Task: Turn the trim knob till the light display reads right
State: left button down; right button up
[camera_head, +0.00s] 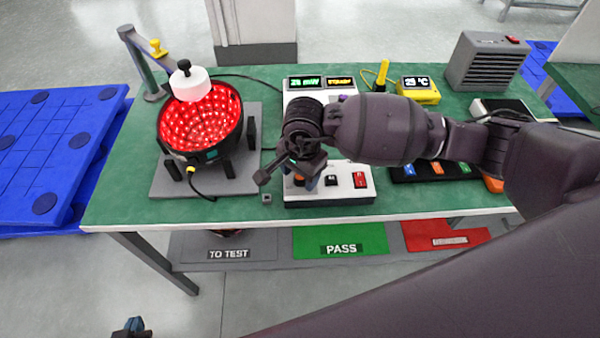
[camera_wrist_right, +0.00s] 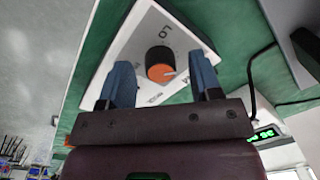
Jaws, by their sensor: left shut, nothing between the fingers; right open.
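The trim knob (camera_wrist_right: 160,65), black with an orange face and a pale pointer mark, sits on a white panel in the right wrist view. My right gripper (camera_head: 305,182) is open. Its blue fingers stand on either side of the knob in the wrist view, and I cannot tell if they touch it. The light display (camera_head: 305,82) glows green at the back of the white control box (camera_head: 345,198) and appears to read about 24 mW. A yellow readout (camera_head: 341,82) is beside it. My left gripper (camera_head: 133,326) is shut and empty, low at the bottom left.
A round vessel (camera_head: 162,140) lit red inside stands on a grey plate at left. A yellow meter (camera_head: 418,90) and a grey vented box (camera_head: 487,62) are at the back right. Grey, green PASS (camera_head: 340,240) and red areas lie below the table's front edge.

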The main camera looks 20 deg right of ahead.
pick_arm(q)
jog(key=shift+s, duration=0.1)
pick_arm(e)
jog(key=shift+f, duration=0.15)
jog(key=c, duration=0.9)
jog(key=shift+m+p, duration=0.3)
jog(key=shift+m, duration=0.5)
jog(key=shift+c, duration=0.2)
jog(key=shift+m, duration=0.8)
jog(key=shift+m+p, duration=0.45)
jog(key=shift+m, duration=0.45)
pick_arm(q)
jog(key=shift+s+a+r, duration=0.15)
jog(key=shift+s+a, duration=0.05)
jog(key=shift+s, duration=0.35)
